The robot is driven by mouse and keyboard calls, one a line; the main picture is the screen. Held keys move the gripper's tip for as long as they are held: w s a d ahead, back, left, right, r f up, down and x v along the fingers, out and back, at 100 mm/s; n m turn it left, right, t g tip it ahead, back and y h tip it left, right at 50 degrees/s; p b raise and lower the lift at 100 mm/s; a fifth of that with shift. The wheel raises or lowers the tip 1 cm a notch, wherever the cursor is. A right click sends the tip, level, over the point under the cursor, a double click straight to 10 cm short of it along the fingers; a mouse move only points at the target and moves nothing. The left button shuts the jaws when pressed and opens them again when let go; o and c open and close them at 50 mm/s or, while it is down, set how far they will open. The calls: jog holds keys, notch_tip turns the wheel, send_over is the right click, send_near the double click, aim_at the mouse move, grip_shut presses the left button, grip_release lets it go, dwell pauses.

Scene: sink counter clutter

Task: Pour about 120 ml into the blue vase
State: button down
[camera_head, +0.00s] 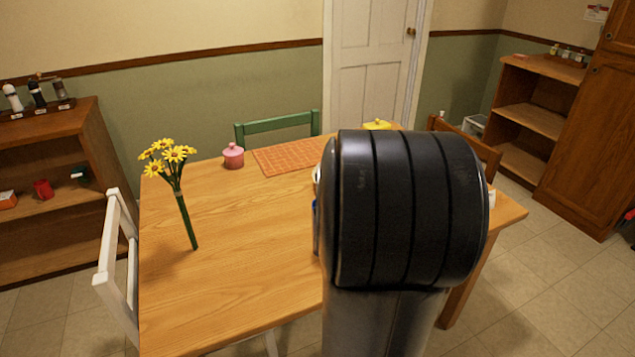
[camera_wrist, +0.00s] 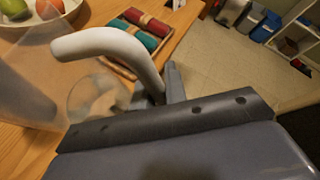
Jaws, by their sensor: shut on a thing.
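In the wrist view my gripper (camera_wrist: 165,92) is shut on the pale curved handle of a clear jug (camera_wrist: 45,85). The jug's see-through body is at the left, over the wooden table; I cannot make out the liquid level in it. In the head view my arm's dark link hides the gripper and the jug. A narrow blue sliver (camera_head: 316,220) shows at the link's left edge; I cannot tell whether it is the blue vase. No other blue vase is visible.
A pink jar (camera_head: 233,156) and orange placemat (camera_head: 287,157) are at the back. The wrist view shows a fruit bowl (camera_wrist: 62,18) and a tray of rolled cloths (camera_wrist: 140,35). The table's front left is clear.

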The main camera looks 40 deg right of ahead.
jog(key=w+r+n+g+h+p, duration=0.1)
jog(key=w+r+n+g+p, duration=0.2)
jog(key=r+p, duration=0.6)
jog(key=shift+w+a+r+n+p, duration=0.3)
jog(key=shift+w+n+p, duration=0.35)
jog(key=shift+p, duration=2.15)
jog(key=shift+r, duration=0.15)
jog(key=r+n+p, duration=0.1)
jog(key=w+r+g+p, duration=0.1)
jog(key=p, duration=0.1)
jog(key=shift+w+a+n+h, duration=0.15)
jog(key=shift+w+n+h, duration=0.1)
jog(key=shift+n+h, duration=0.1)
jog(key=shift+w+a+r+n+g+h+p, duration=0.25)
jog(key=shift+w+r+p, duration=0.2)
jog(key=shift+w+p, duration=0.35)
jog(key=shift+w+r+n+g+h+p, duration=0.1)
jog(key=shift+w+r+n+g+p, duration=0.3)
jog(key=shift+p, duration=0.6)
